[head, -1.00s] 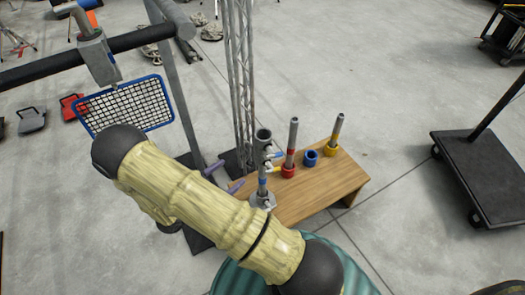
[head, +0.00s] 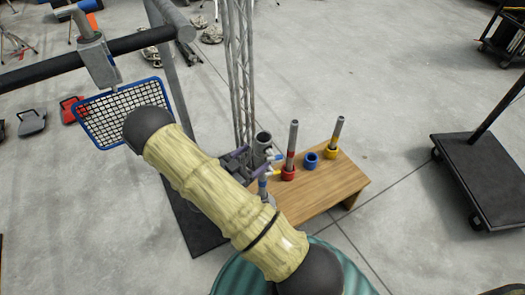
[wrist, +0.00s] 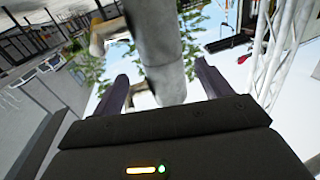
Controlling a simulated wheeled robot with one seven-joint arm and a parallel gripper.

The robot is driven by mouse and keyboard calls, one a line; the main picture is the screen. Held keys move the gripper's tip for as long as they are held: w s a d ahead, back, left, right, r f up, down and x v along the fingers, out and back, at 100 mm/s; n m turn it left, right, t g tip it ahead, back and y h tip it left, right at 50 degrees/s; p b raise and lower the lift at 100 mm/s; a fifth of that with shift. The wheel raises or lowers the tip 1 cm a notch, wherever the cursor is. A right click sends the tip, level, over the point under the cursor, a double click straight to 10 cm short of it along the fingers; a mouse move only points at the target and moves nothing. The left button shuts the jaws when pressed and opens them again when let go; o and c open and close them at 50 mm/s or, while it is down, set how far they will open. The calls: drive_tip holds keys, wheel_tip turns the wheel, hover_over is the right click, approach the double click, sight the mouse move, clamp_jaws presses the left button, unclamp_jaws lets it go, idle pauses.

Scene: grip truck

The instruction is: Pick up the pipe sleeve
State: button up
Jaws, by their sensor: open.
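A grey hollow upright tube (head: 263,142), which looks like the pipe sleeve, stands with its open top showing at the left end of a wooden bench (head: 325,190). My gripper (head: 267,164) is open at the tube's side, its purple fingers pointing right. My arm hides part of the tube's lower end and base. In the wrist view a grey cylinder (wrist: 155,45) runs between the two spread fingers of my gripper (wrist: 163,82). A gap shows beside the right finger; I cannot tell whether the left one touches.
On the bench stand a grey rod in a red collar (head: 288,173), a blue ring (head: 310,159) and a rod in a yellow collar (head: 331,153). A lattice truss (head: 240,75) rises behind the tube. A black cart (head: 485,175) stands at right on open floor.

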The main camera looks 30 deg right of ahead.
sight(266, 147)
drive_tip(key=shift+x, duration=0.9)
drive_tip(key=shift+d, duration=0.1)
drive_tip(key=x, duration=0.5)
drive_tip(key=shift+w+f, duration=0.25)
drive_tip(key=c, duration=1.5)
drive_tip(key=shift+r, duration=0.1)
